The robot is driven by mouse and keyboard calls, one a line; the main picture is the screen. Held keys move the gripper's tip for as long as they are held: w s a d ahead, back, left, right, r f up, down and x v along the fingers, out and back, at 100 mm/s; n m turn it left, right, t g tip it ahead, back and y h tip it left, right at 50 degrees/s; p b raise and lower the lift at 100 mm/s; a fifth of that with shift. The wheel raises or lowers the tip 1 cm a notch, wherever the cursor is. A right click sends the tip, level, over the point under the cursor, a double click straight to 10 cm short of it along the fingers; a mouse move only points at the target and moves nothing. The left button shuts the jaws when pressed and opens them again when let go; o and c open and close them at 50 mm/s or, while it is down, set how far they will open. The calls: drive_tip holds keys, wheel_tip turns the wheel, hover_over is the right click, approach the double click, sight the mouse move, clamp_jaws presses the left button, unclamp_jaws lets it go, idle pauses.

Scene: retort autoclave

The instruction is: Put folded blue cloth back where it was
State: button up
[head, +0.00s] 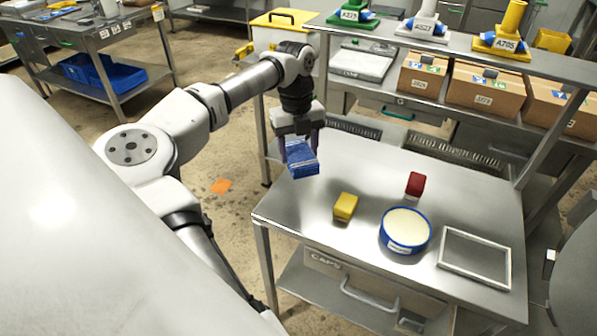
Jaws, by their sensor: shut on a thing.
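A folded blue cloth (301,158) is held in my gripper (299,148), above the left back part of the steel table (310,215). My gripper points down and is shut on the cloth, with a dark finger on each side of it. The cloth looks slightly tilted and appears clear of the tabletop. A square outlined tray or frame (475,259) lies empty at the right front of the table.
A yellow block (345,207), a red block (414,184) and a round blue tub (405,231) with pale contents stand on the table. A raised shelf with cardboard boxes (484,92) runs behind. The table's left part is bare.

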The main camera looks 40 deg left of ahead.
sight(299, 196)
wheel_tip(299, 196, down, 12)
drive_tip(key=b, duration=0.6)
drive_tip(key=shift+f+b, duration=0.25)
drive_tip(key=shift+b, duration=0.05)
drive_tip(key=shift+r, duration=0.15)
drive_tip(key=o, duration=0.9)
drive_tip(key=shift+r, duration=0.1)
